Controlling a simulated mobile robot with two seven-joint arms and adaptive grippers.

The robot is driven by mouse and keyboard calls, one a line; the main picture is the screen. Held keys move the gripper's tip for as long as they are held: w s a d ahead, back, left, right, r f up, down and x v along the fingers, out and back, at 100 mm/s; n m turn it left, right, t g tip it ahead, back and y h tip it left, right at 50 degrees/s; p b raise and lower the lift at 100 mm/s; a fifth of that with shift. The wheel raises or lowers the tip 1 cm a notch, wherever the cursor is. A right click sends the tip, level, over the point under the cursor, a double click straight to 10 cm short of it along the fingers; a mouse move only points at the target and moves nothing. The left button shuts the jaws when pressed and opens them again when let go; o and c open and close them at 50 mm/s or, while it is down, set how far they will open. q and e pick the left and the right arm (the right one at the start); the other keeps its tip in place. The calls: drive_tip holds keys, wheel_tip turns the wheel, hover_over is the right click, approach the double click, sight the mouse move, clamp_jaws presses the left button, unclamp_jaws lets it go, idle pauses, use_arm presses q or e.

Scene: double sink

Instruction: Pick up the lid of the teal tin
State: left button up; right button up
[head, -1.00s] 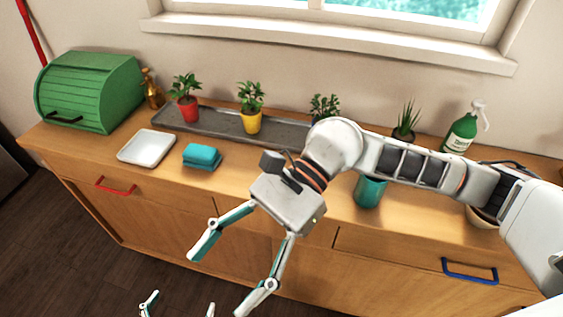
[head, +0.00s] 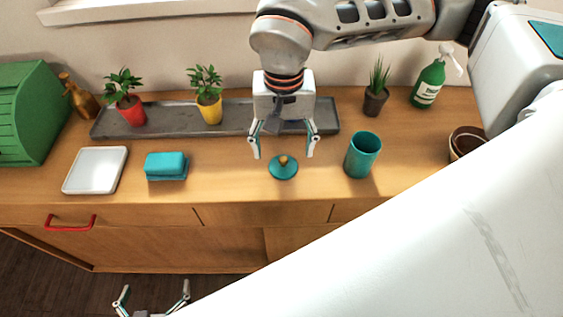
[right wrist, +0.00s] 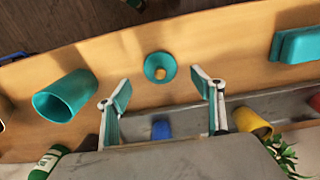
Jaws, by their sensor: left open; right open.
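The teal lid (head: 283,174), a round disc with a tan knob, lies on the wooden counter to the left of the open teal tin (head: 361,158). My right gripper (head: 283,154) is open and empty, pointing down above and just behind the lid in the head view. In the right wrist view the lid (right wrist: 151,66) shows just beyond the gap between the fingertips (right wrist: 160,80), and the tin (right wrist: 68,97) lies to the left. No contact with the lid is visible. My left gripper (head: 154,294) is open and empty at the bottom of the head view, away from the counter.
A grey tray (head: 165,118) with potted plants runs behind the lid. A teal sponge or cloth stack (head: 166,166) and white dish (head: 95,170) lie left. A green spray bottle (head: 428,85) and brown bowl (head: 466,141) stand right. Counter around the lid is clear.

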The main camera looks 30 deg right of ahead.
sight(283, 159)
drive_tip(key=shift+w+d+f, duration=0.1)
drive_tip(key=shift+f, duration=1.2)
drive_tip(key=shift+w+f, duration=0.1)
drive_tip(key=shift+f, duration=1.2)
drive_tip(key=c, duration=1)
